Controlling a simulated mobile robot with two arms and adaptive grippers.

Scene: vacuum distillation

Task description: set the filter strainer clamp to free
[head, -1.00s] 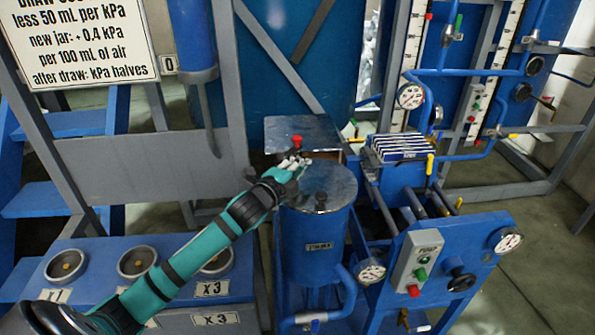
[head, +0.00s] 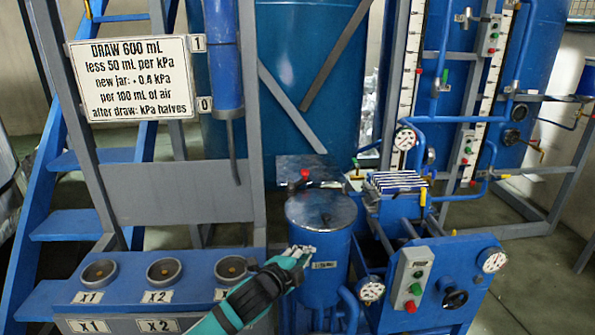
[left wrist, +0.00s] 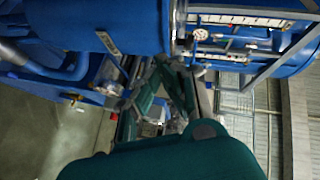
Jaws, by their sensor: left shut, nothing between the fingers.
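A blue cylindrical pot (head: 318,285) with a flat metal lid (head: 322,207) stands in the middle of the head view. It bears a small label (head: 324,265) too small to read. A red knob (head: 305,173) shows at a metal plate (head: 290,168) just behind the lid. I cannot tell which part is the filter strainer clamp or how it is set. My left gripper (head: 302,250) is shut and empty, in front of the pot's left side and below the lid. I cannot tell whether it touches the pot. My right gripper is not in view.
Right of the pot is a blue panel (head: 470,270) with gauges, buttons and a black knob. A bench with round sockets (head: 190,297) is at lower left. A gray frame (head: 175,195) stands behind it. A white sign (head: 128,78) hangs at upper left.

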